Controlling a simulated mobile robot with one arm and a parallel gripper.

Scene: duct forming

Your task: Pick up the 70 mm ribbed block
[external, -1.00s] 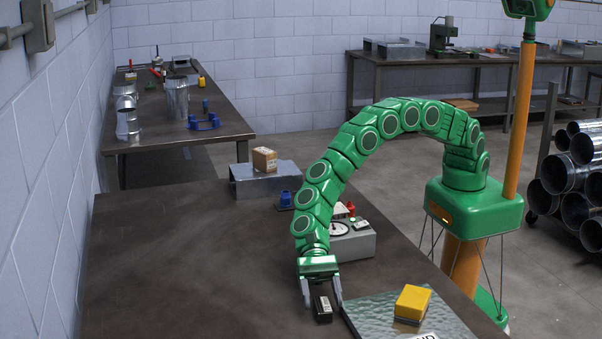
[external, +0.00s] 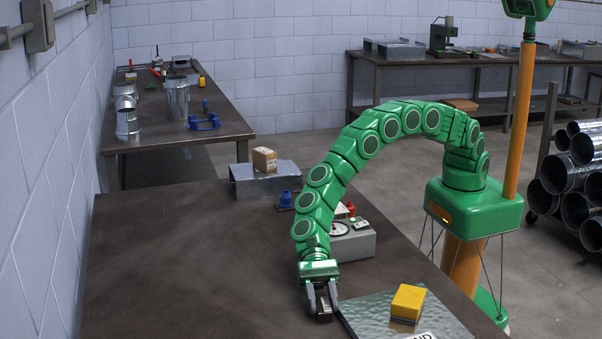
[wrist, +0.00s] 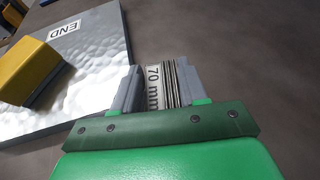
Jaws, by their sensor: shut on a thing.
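The ribbed block (wrist: 153,88), dark with a pale label reading "70 mm", is between the two grey fingers of my gripper (wrist: 154,85) in the wrist view. In the external view my gripper (external: 322,300) points down at the table's near part, shut on the block (external: 323,316), of which only a dark lower part shows. Whether the block touches the table or is just above it I cannot tell.
A metal sheet (external: 445,325) marked "END" lies just right of my gripper, with a yellow block (external: 407,302) on it. A grey gauge box (external: 353,244) stands behind my gripper. The dark table (external: 190,270) is clear to the left.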

